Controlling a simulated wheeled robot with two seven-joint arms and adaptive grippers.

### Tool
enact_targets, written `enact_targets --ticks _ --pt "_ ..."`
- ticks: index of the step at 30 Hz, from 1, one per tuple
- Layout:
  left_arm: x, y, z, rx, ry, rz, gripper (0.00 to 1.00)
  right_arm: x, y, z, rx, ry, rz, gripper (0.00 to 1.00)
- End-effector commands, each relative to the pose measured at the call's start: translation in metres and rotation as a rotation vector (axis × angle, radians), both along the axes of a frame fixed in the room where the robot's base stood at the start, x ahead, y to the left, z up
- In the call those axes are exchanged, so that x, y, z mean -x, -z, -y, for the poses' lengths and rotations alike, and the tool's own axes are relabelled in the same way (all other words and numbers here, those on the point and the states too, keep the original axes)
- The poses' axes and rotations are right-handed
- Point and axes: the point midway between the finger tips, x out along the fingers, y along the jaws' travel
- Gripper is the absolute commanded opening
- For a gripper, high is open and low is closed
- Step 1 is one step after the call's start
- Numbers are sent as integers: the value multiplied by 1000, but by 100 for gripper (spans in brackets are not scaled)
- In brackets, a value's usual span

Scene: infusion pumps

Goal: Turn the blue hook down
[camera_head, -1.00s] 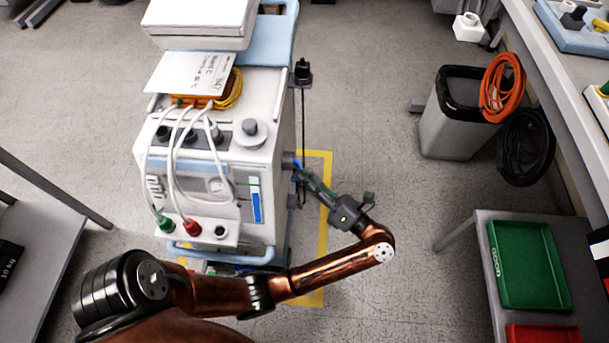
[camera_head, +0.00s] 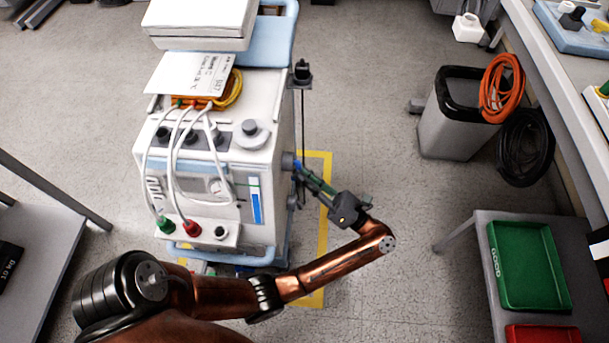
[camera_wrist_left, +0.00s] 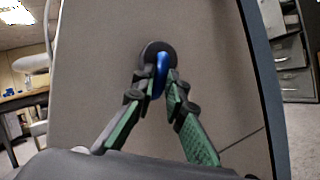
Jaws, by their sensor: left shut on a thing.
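The blue hook (camera_wrist_left: 161,73) sits on a round dark mount (camera_wrist_left: 152,50) on the pale side panel of the pump cart (camera_wrist_left: 215,60). In the left wrist view it stands lengthwise, close to upright in the picture. My left gripper (camera_wrist_left: 160,90) is shut on it, with a green-padded finger on each side. In the head view the left gripper (camera_head: 300,168) reaches the right side of the cart (camera_head: 262,165), and a little blue shows at its fingertips. The fingers partly hide the hook's lower end. My right gripper is not in view.
A thin dark pole (camera_head: 302,110) rises on the cart's right side near my gripper. Yellow floor tape (camera_head: 322,165) runs beside the cart. A grey bin (camera_head: 455,115) and a table with a green tray (camera_head: 530,265) stand to the right, with open floor between.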

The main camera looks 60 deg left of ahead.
Motion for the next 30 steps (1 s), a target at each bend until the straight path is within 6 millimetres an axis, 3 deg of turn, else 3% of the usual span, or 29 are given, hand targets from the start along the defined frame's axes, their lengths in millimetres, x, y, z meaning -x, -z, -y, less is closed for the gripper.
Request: enact_targets --ticks 4,5,12,23,30 --pt "0 0 -1 -1 1 -1 0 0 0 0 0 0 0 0" --pt "0 0 -1 -1 2 -1 12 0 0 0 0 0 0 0" --pt "0 0 0 0 1 -1 29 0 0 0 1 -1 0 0" --pt "-2 2 4 2 0 -3 29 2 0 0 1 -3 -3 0" --pt "-16 17 35 6 0 -4 29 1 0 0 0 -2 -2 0"
